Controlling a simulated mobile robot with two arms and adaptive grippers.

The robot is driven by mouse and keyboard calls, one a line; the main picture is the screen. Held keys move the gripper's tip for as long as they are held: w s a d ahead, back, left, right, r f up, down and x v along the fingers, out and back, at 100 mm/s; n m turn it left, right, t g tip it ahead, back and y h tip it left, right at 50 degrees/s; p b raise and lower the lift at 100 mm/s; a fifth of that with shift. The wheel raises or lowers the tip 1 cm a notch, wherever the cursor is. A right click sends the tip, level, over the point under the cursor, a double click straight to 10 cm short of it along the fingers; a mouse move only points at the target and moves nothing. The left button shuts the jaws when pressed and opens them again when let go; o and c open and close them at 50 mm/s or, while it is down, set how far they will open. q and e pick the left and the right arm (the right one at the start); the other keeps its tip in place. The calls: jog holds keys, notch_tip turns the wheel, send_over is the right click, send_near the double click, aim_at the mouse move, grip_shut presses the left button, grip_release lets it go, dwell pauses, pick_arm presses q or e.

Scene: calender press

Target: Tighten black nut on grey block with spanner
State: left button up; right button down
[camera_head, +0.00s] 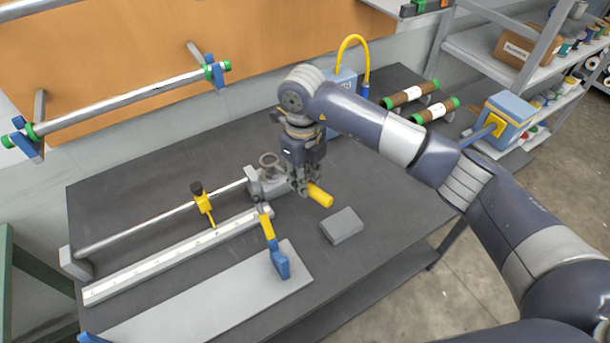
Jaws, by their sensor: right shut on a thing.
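My right gripper (300,184) points down over the table and is shut on what looks like the spanner. The spanner's yellow handle (320,194) sticks out to the right of the jaws. A grey ring (269,161) to their left, over the block, lines up with the handle and looks like its head. The grey block (256,188) sits at the right end of a steel rod, partly hidden by the gripper. I cannot make out the black nut, nor whether the ring is around it. My left gripper is not in view.
A scale rail (180,257), a yellow pointer (205,205) with a black knob, and a blue stand (280,262) are left and in front. A loose grey block (342,225) lies to the right. A blue box (341,90) stands behind. The table's front right is clear.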

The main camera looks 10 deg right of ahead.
jog(key=shift+f+b, duration=0.95)
jog(key=shift+f, duration=1.2)
jog(key=shift+s+a+m+p, duration=0.45)
jog(key=shift+a+m+p, duration=0.2)
jog(key=shift+p, duration=0.35)
jog(key=shift+s+a+f+m, duration=0.1)
jog(key=shift+s+a+m, duration=0.2)
jog(key=shift+a+m, duration=0.45)
jog(key=shift+s+a+m, duration=0.3)
jog(key=shift+a+m, duration=0.2)
jog(key=shift+m, duration=0.3)
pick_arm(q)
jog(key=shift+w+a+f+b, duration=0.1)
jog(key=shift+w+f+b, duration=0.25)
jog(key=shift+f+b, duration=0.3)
pick_arm(e)
jog(key=shift+w+d+n, duration=0.3)
jog(key=shift+d+n, duration=0.3)
jog(key=shift+n, duration=0.1)
pick_arm(q)
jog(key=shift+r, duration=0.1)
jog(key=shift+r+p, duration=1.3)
jog(key=shift+p, duration=0.1)
pick_arm(e)
jog(key=shift+r, duration=2.55)
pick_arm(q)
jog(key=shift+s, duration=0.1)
pick_arm(e)
jog(key=shift+s+f, duration=0.1)
